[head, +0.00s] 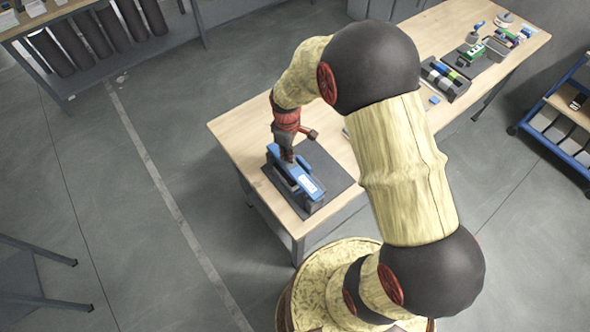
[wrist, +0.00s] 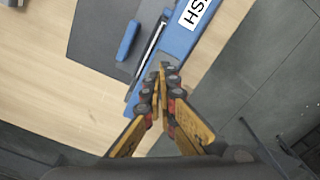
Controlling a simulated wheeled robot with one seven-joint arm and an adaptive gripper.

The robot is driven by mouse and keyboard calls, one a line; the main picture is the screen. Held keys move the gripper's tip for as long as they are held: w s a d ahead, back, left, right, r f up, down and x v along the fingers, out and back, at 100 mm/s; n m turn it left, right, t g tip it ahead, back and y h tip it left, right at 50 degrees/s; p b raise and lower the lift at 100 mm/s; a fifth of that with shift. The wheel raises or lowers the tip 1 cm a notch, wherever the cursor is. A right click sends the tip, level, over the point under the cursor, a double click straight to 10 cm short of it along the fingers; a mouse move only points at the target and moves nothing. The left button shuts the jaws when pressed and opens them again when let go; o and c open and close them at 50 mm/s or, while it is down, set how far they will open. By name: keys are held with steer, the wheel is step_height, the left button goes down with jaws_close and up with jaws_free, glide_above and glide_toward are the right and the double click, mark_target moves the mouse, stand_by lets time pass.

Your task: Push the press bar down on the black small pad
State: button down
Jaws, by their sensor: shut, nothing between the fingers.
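A blue press device (head: 315,197) with a white label stands on the black pad (head: 333,169) at the table's near left corner. My gripper (head: 287,157) points down at the far end of the device. In the wrist view my gripper (wrist: 163,70) is shut and empty, its fingertips over the end of the blue bar. I cannot tell whether they touch it. My fingers hide part of that end.
The wooden table (head: 235,130) runs to the back right, with a dark tray of small items (head: 445,78) and several tools farther along. A blue-framed cart (head: 565,125) stands at the right. A shelf (head: 100,60) is at the upper left. Open floor lies left of the table.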

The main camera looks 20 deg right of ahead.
steer(key=shift+f+b, duration=0.65)
steer(key=shift+f, duration=0.45)
stand_by(0.3)
stand_by(0.5)
step_height(320, 180, up, 9)
steer(key=p, duration=0.5)
steer(key=shift+f, duration=0.2)
steer(key=c, duration=2.6)
jaws_free()
